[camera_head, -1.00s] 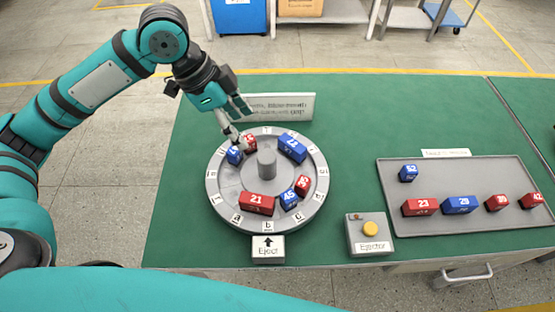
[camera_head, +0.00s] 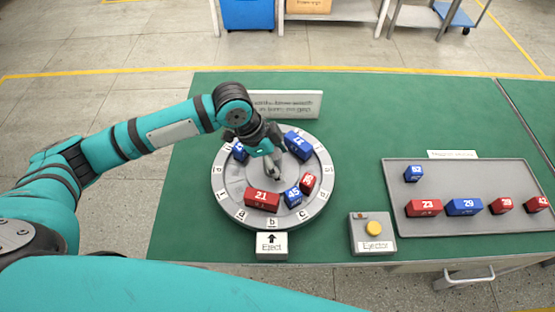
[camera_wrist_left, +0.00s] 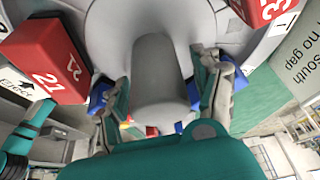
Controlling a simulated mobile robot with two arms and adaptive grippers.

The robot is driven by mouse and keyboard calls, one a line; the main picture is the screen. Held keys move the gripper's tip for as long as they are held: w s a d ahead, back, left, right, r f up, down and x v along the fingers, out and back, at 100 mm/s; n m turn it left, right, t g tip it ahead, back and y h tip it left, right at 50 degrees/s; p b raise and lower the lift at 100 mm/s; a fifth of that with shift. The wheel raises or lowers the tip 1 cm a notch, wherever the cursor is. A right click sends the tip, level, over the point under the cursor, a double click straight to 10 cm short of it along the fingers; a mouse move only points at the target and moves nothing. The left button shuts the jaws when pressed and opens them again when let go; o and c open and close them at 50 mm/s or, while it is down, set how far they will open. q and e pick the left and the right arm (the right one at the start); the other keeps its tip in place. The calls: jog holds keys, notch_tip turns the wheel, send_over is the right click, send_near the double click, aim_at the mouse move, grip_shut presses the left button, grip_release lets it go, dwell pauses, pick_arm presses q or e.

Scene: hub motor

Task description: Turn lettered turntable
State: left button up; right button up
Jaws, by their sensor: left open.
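The round grey turntable (camera_head: 222,192) lies on the green table, with lettered white tiles around its rim. Red block 21 (camera_head: 262,200), blue block 45 (camera_head: 292,197), a smaller red block (camera_head: 308,182), a large blue block (camera_head: 298,145) and a small blue block (camera_head: 239,151) sit on it. My left gripper (camera_head: 271,176) is over the turntable's middle, pointing down. In the left wrist view its open fingers stand on either side of the grey central post (camera_wrist_left: 155,65); I cannot tell whether they touch it. The arm hides most of the post in the head view. My right gripper is not in view.
An Eject marker (camera_head: 271,247) with an arrow sits at the turntable's front. An ejector box (camera_head: 361,243) with a yellow button stands to its right. A grey tray (camera_head: 445,180) at the right holds several blocks. A sign (camera_head: 300,104) stands behind the turntable.

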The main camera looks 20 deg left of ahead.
pick_arm(q)
jog(key=shift+c, duration=0.2)
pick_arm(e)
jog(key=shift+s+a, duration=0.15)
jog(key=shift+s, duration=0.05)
pick_arm(q)
grip_shut()
